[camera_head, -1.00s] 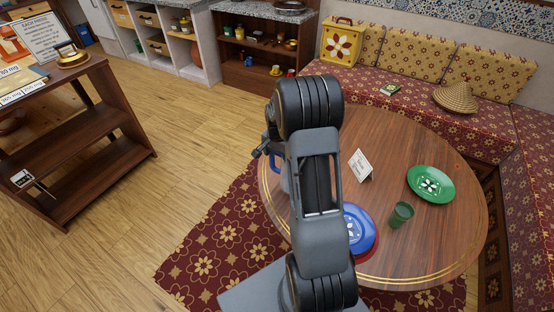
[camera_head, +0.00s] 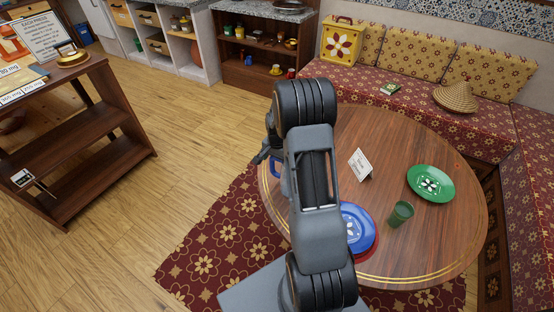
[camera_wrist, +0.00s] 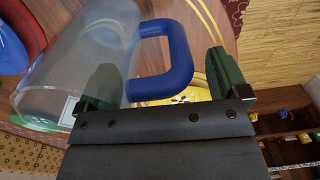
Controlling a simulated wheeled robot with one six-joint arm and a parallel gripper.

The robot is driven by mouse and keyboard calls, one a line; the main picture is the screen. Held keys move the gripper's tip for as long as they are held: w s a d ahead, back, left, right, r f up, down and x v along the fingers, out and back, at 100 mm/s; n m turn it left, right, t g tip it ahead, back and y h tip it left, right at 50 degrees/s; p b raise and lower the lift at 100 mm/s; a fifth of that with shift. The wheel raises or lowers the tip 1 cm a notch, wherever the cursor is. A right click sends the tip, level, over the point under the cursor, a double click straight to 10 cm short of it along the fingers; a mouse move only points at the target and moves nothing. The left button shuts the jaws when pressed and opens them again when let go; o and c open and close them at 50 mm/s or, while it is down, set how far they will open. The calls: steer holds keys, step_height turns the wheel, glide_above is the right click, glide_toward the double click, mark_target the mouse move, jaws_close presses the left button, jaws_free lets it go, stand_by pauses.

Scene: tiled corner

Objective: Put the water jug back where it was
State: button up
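The water jug is clear with a blue handle (camera_wrist: 178,62). In the wrist view its transparent body (camera_wrist: 65,70) fills the left side, and the handle lies between my fingers. In the head view the jug stands on the round wooden table (camera_head: 450,225), mostly hidden behind my arm. Only a bit of its blue handle (camera_head: 275,167) shows there clearly.
On the table are a blue plate (camera_head: 352,226) on a red one, a green cup (camera_head: 400,213), a green plate (camera_head: 431,183) and a white card (camera_head: 361,165). A yellow patterned item (camera_wrist: 195,95) shows below the handle. A wooden shelf unit (camera_head: 80,160) stands left, across open floor.

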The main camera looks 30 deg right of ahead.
steer(key=shift+r, duration=0.1)
step_height(320, 180, up, 12)
steer(key=s+a+r+n+t, duration=0.1)
steer(key=s+a+r+n, duration=0.5)
steer(key=a, duration=0.3)
steer(key=s+a+r+n+t, duration=0.2)
steer(key=s+a+n, duration=0.4)
steer(key=s, duration=0.6)
steer(key=shift+s+a+n, duration=0.3)
steer(key=shift+s+a, duration=0.05)
steer(key=shift+a, duration=0.85)
step_height(320, 180, up, 4)
steer(key=p, duration=0.3)
steer(key=shift+f, duration=0.15)
